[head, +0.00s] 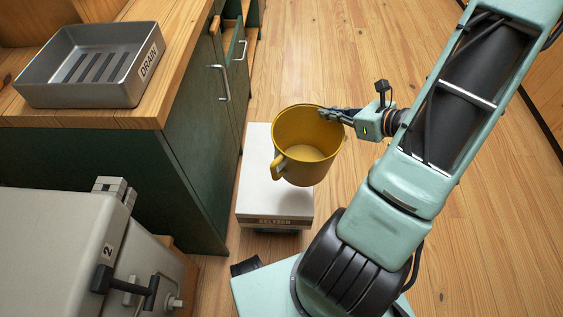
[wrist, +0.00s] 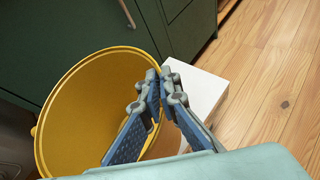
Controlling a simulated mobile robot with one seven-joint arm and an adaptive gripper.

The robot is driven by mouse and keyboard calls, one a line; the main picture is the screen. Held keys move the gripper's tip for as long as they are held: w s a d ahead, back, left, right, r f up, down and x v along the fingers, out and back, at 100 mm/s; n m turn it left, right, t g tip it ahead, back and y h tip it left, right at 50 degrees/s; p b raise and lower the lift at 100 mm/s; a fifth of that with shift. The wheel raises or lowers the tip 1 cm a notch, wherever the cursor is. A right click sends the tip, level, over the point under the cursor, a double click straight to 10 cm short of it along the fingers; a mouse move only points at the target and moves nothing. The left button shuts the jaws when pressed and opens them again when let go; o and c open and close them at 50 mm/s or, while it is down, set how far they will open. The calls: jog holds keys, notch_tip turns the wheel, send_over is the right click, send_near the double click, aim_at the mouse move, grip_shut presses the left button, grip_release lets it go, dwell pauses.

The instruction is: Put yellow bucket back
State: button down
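The yellow bucket (head: 298,132), mug-like with a side handle, is in front of me, its open top facing the head camera; its inside looks empty. My gripper (head: 325,113) holds it by the right side of the rim. In the wrist view, the bucket (wrist: 80,105) fills the left side, and my gripper (wrist: 160,75) has one finger inside the wall and one outside. The bucket overlaps a white box (head: 254,180) labelled SELTZER in the head view. I cannot tell whether the bucket is touching the box.
A grey tray labelled DRAIN (head: 45,90) sits on the wooden counter (head: 165,95) at left. Green cabinets (head: 195,150) stand close left of the box. A grey unit marked 2 (head: 65,230) is at lower left. Wooden floor (head: 350,50) is clear behind and right.

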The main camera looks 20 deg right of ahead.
jog(key=w+a+f+b, duration=0.2)
jog(key=w+f+b, duration=0.4)
jog(key=w+f, duration=0.5)
notch_tip(320, 180, down, 3)
jog(key=shift+w+f+m+h, duration=0.15)
jog(key=shift+w+m+h, duration=0.1)
jog(key=shift+m+h, duration=0.15)
jog(key=shift+a, duration=0.1)
jog(key=c, duration=2.2)
grip_release()
jog(key=shift+o, duration=0.2)
jog(key=p+v, duration=0.3)
jog(key=v, duration=0.9)
jog(key=shift+s+f, duration=0.1)
jog(key=shift+s, duration=0.05)
